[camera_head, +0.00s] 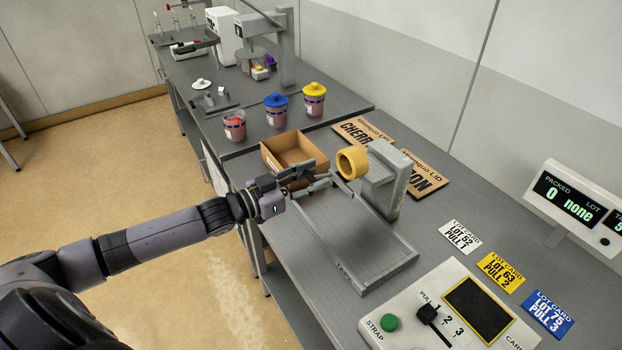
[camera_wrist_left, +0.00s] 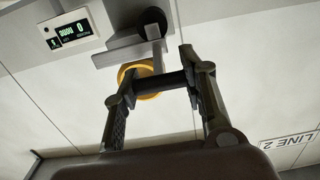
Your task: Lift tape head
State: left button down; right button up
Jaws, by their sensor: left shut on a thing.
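The tape head is a grey arm on a grey upright (camera_head: 388,185), with a yellow tape roll (camera_head: 352,162) at its left end. It stands on a grey tray-like base (camera_head: 375,262) on the bench. My left gripper (camera_head: 324,176) reaches in from the left beside the roll. In the left wrist view its fingers (camera_wrist_left: 163,80) are shut on a dark bar (camera_wrist_left: 168,82) of the tape head, in front of the yellow roll (camera_wrist_left: 146,72). The fingers hide part of the bar. My right gripper is not in view.
An open cardboard box (camera_head: 286,150) sits just behind my left gripper. Brown lid cards (camera_head: 425,176) lie behind the upright. Tubs with blue (camera_head: 276,100) and yellow lids stand farther back. A control panel (camera_head: 450,315) and lot cards (camera_head: 500,270) lie at the front right.

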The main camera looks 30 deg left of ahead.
pick_arm(q)
jog(key=shift+w+r, duration=0.1)
jog(key=shift+r, duration=0.4)
jog(key=c, duration=1.3)
grip_release()
jog(key=shift+c, duration=0.2)
jog(key=o, duration=0.4)
jog(key=shift+f, duration=0.1)
jog(key=shift+f, duration=0.1)
jog(key=shift+s+a+f, duration=0.1)
jog(key=shift+s+a, duration=0.2)
jog(key=shift+s, duration=0.3)
jog(key=shift+v, duration=5.4)
